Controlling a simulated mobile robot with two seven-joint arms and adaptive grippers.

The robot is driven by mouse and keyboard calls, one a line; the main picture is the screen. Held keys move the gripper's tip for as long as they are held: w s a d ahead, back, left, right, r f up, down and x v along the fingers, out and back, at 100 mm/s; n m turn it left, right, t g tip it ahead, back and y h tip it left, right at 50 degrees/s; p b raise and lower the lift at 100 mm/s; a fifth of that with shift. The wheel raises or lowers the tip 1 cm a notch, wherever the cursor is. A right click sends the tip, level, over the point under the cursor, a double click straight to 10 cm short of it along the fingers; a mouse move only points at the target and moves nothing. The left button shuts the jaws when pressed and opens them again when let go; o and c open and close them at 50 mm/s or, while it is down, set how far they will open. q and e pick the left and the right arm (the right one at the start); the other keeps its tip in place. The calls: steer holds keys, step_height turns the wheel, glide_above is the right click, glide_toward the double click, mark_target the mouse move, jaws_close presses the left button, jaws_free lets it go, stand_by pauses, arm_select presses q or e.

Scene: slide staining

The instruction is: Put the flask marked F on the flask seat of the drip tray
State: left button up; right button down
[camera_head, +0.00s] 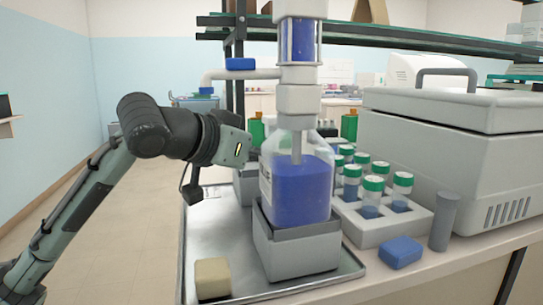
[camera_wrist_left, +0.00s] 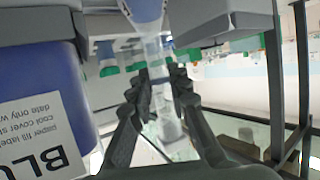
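My left gripper (camera_wrist_left: 165,80) reaches in beside and partly behind a large blue-filled bottle in the head view. In the left wrist view its fingers close in on both sides of the clear neck of a flask (camera_wrist_left: 146,8), with blue at its far end. No F mark is readable, and the bottle hides the flask in the head view. The drip tray (camera_head: 217,240) carries a grey block holding the large bottle (camera_head: 300,192). A second grey block (camera_head: 243,188) stands behind it; I cannot tell which is the flask seat. My right gripper is out of view.
A tan block (camera_head: 212,278) sits at the tray's front left. To the right are a white rack (camera_head: 375,231) of green-capped jars, a blue block (camera_head: 400,252), a grey cylinder (camera_head: 443,222) and a large grey machine (camera_head: 440,145). A glass shelf (camera_head: 420,42) hangs above.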

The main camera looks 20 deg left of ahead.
arm_select(q)
steer(key=o, duration=0.3)
steer(key=shift+o, duration=0.2)
steer(key=shift+r, duration=0.4)
steer(key=shift+s+a+r, duration=0.15)
steer(key=shift+s+r, duration=0.05)
steer(key=shift+s, duration=0.05)
steer(key=v, duration=1.1)
steer(key=shift+s, duration=0.2)
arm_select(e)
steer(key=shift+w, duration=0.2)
